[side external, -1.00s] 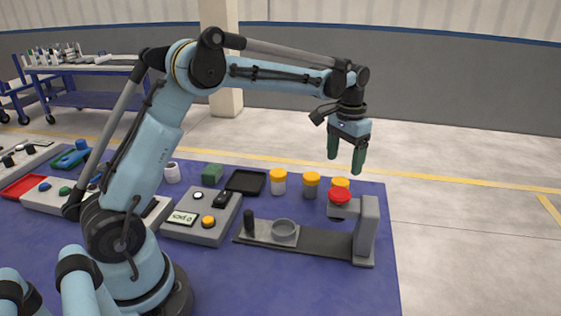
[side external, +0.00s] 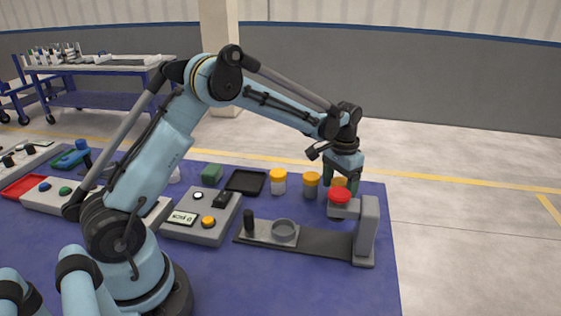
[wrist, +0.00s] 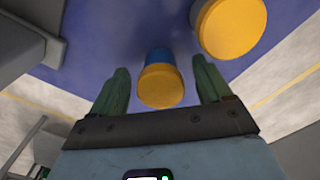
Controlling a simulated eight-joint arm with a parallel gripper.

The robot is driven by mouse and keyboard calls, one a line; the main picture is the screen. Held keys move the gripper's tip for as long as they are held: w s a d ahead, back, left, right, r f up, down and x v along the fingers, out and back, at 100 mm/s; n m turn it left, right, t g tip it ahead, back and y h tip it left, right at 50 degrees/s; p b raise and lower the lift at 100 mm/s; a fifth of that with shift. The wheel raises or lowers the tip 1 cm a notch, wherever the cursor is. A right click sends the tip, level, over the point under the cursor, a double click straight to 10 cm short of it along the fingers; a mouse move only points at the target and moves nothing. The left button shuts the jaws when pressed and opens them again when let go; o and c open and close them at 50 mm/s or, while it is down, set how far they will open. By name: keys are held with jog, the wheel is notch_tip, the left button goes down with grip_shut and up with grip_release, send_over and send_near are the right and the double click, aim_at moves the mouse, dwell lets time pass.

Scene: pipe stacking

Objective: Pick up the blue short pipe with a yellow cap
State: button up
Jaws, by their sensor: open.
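The short blue pipe (wrist: 157,55) with a yellow cap (wrist: 161,87) stands between the two green fingers of my gripper (wrist: 161,70) in the wrist view. The fingers are apart, with gaps visible on both sides of the cap. In the side external view my gripper (side external: 340,178) is low at the right of the table, with a finger on either side of the yellow cap (side external: 340,184). The pipe's body there is hidden behind the red-topped grey fixture.
The red-topped grey fixture (side external: 367,232) stands just in front of the pipe. A grey pipe with a yellow cap (side external: 311,187) stands close to the left, then a white one (side external: 279,184). A black tray (side external: 245,181) and a control box (side external: 203,219) lie further left.

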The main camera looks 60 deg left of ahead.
jog(key=c, duration=1.1)
jog(key=shift+c, duration=0.2)
